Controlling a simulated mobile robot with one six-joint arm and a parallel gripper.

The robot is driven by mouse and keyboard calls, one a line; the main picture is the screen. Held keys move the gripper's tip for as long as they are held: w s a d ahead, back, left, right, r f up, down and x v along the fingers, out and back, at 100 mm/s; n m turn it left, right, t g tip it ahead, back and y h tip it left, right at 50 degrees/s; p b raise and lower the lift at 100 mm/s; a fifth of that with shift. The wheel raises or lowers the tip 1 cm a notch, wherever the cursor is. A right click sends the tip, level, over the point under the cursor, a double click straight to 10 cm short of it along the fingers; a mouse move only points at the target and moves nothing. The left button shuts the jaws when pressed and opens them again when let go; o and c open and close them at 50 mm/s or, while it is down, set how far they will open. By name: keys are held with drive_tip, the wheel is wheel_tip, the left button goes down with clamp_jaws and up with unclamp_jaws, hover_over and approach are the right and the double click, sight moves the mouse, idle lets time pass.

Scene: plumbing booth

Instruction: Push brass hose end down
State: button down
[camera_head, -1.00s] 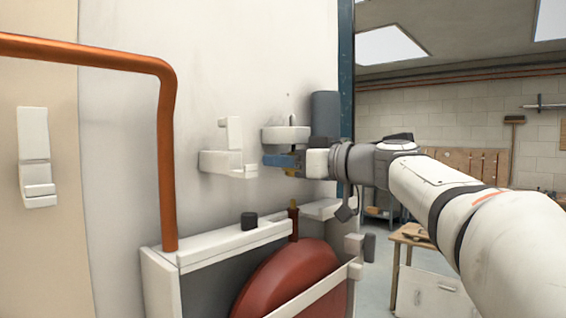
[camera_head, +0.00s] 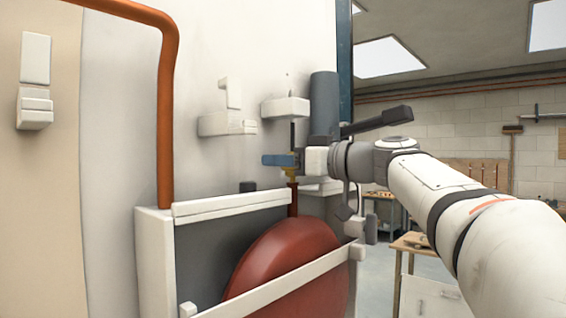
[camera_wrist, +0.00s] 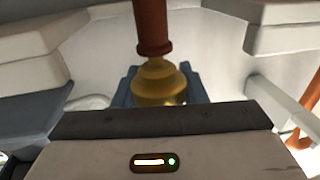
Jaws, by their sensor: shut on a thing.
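The brass hose end (camera_wrist: 158,82) shows in the wrist view as a stepped, gold-coloured fitting with a red-brown stem (camera_wrist: 153,25) joined to it. In the head view, the brass hose end (camera_head: 291,174) sits at the jaws, above a red-brown stem (camera_head: 293,200) that stands upright over a round red tank (camera_head: 285,265). My gripper (camera_head: 287,161) is shut on the brass hose end, with blue parts beside it. My gripper housing crosses the bottom of the wrist view and hides the lower side of the fitting. I cannot tell whether the brass and stem are fully seated.
A white-framed housing (camera_head: 153,262) surrounds the tank. White wall brackets (camera_head: 228,123) and (camera_head: 286,107) and a grey cylinder (camera_head: 323,105) are close above and behind my gripper. A copper pipe (camera_head: 167,120) runs down at left. A wooden table (camera_head: 415,243) stands at right.

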drive_tip(key=c, duration=0.9)
unclamp_jaws()
drive_tip(key=shift+f, duration=0.2)
drive_tip(key=b+v, duration=0.2)
drive_tip(key=v, duration=0.5)
drive_tip(key=shift+s+d, duration=0.25)
drive_tip(key=shift+d, duration=0.05)
